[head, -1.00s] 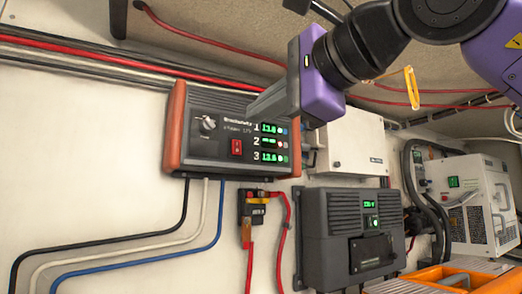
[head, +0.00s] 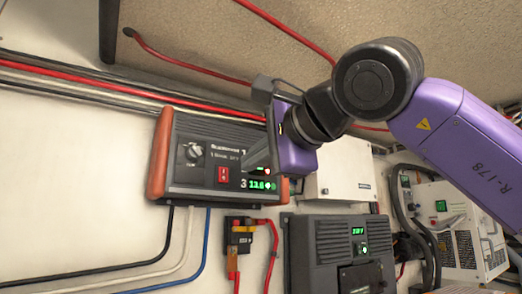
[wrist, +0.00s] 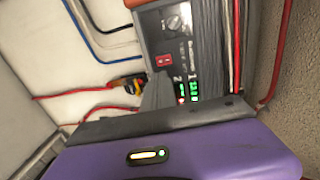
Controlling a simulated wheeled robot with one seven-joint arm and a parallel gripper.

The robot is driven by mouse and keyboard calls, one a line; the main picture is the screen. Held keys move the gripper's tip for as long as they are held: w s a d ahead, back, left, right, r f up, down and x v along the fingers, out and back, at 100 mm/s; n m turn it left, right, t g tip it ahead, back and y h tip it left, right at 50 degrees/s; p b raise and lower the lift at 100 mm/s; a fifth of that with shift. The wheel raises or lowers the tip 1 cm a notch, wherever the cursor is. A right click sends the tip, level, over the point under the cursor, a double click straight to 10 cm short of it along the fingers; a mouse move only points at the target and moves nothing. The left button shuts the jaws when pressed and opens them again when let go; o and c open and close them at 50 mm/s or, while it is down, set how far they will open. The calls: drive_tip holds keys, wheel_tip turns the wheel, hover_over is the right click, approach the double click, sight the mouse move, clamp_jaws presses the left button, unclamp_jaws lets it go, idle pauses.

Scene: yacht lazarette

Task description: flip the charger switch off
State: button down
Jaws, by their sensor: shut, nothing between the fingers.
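The charger (head: 205,160) is a dark box with orange-brown end caps, fixed to the white wall. Its red rocker switch (head: 222,175) sits on the front face, below a round knob (head: 191,152) and left of green number displays (head: 258,184). My gripper (head: 246,165) is shut and empty, its tips in front of the charger's face, a little right of the switch and over part of the displays. I cannot tell if it touches the face. In the wrist view the red switch (wrist: 165,61) shows clear beyond the fingers (wrist: 157,95). The switch's position is too small to tell.
Black, white and blue cables (head: 188,235) hang below the charger. A fuse holder (head: 240,236) with red leads and a dark grey unit (head: 330,250) are below right. A white box (head: 340,170) is right of the charger. Red and black cables (head: 100,88) run above.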

sight(224, 179)
drive_tip(key=p+x, duration=0.2)
drive_tip(key=x, duration=0.7)
